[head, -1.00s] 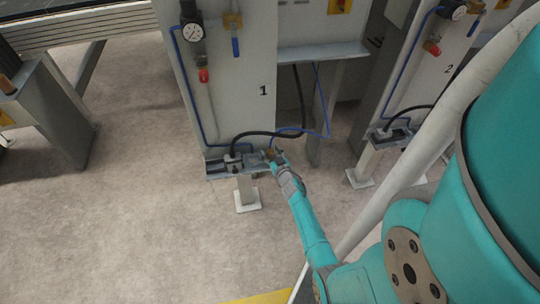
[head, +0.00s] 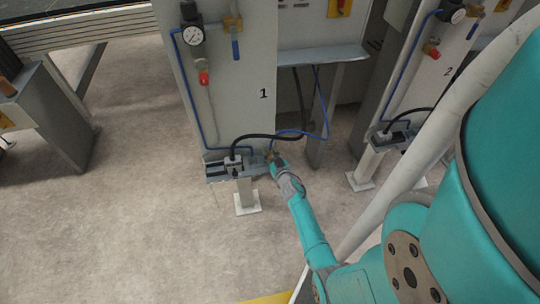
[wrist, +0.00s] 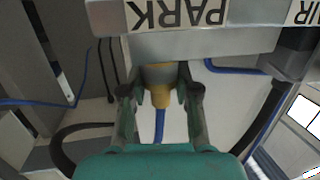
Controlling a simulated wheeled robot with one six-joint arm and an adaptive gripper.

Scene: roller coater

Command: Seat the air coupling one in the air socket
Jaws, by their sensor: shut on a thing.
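The air coupling (wrist: 158,82) is a brass-coloured piece with a blue hose (wrist: 159,126) trailing from it. My gripper (wrist: 160,92) is shut on it, one finger on each side, in the wrist view. The coupling is right at a grey block (wrist: 180,42) whose label reads PARK, upside down; I cannot tell whether it touches it. A partly cut-off label (wrist: 304,12), apparently AIR, shows at the upper right. The air socket's opening is not clearly visible. In the head view my gripper (head: 271,157) is at the right end of the station 1 ledge (head: 216,180).
The cable and a blue hose (head: 326,110) loop behind my gripper. Panel 1 (head: 230,100) rises behind the ledge. Floor in front is clear.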

